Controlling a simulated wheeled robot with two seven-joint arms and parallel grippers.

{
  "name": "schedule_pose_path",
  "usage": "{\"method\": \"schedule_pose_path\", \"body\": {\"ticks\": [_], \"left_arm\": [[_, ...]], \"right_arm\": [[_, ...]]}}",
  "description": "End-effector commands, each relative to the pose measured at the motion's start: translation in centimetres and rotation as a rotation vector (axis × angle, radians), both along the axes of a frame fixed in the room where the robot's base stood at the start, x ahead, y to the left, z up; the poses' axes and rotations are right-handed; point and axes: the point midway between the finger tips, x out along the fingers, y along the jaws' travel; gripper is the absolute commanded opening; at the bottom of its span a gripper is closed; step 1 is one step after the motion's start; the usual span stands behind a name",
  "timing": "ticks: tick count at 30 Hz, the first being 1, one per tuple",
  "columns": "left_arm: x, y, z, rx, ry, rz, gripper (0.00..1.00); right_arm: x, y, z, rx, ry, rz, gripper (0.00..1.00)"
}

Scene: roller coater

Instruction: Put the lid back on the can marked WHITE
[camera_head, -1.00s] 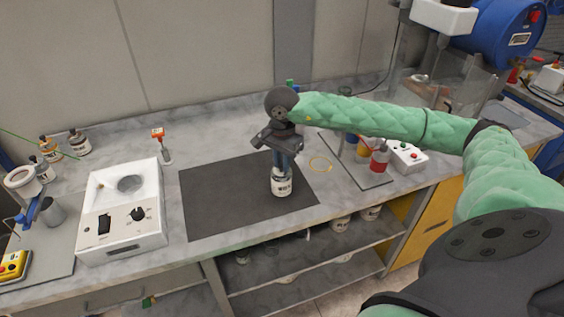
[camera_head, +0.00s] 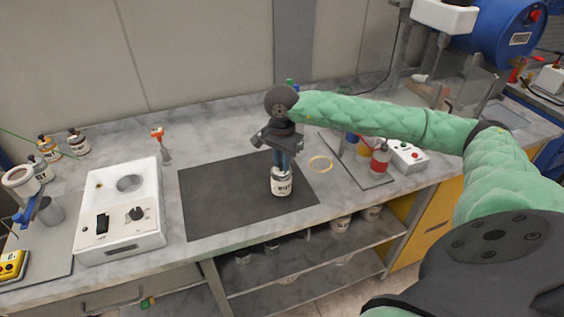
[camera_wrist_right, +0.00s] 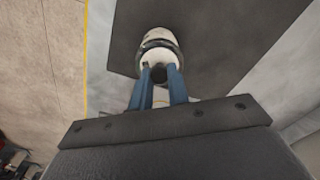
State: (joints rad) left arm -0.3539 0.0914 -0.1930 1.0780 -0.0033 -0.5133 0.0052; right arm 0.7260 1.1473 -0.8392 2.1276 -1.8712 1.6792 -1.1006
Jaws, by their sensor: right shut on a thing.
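The can marked WHITE (camera_head: 282,185) stands upright on the dark mat (camera_head: 215,200) on the bench; its label is only partly legible. My right gripper (camera_head: 282,165) points down directly over the can, its blue fingers at the can's top. In the right wrist view the can (camera_wrist_right: 153,38) is beyond the fingertips. There the right gripper (camera_wrist_right: 158,72) is shut on a dark round knob at the can's top, which looks like the lid's knob. The lid's edge is hard to make out, so I cannot tell how it is seated. My left gripper is not in view.
A white device with a dial (camera_head: 120,215) stands left of the mat. A yellow ring (camera_head: 320,163) lies by the mat's right edge. A red bottle (camera_head: 380,158) and a white box with buttons (camera_head: 407,157) are farther right. Bare mat surrounds the can.

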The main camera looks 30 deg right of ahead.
Motion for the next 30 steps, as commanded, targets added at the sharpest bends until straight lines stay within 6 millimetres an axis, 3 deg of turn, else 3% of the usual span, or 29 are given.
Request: {"method": "schedule_pose_path", "body": {"ticks": [14,15,18,19,25,28,30], "left_arm": [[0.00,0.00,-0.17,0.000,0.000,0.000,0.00],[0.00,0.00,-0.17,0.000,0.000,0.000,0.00],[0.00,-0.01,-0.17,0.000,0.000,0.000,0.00],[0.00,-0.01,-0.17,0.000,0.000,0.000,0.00],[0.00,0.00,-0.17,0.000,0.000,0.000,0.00],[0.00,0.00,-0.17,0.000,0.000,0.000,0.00],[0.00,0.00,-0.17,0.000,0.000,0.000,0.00]], "right_arm": [[0.00,-0.01,0.00,0.000,0.000,0.000,0.00],[0.00,-0.01,0.00,0.000,0.000,0.000,0.19],[0.00,0.00,-0.01,0.000,0.000,0.000,0.39],[0.00,-0.01,-0.01,0.000,0.000,0.000,0.42],[0.00,0.00,-0.01,0.000,0.000,0.000,0.42],[0.00,0.00,-0.02,0.000,0.000,0.000,0.62],[0.00,0.00,-0.02,0.000,0.000,0.000,0.64]]}}
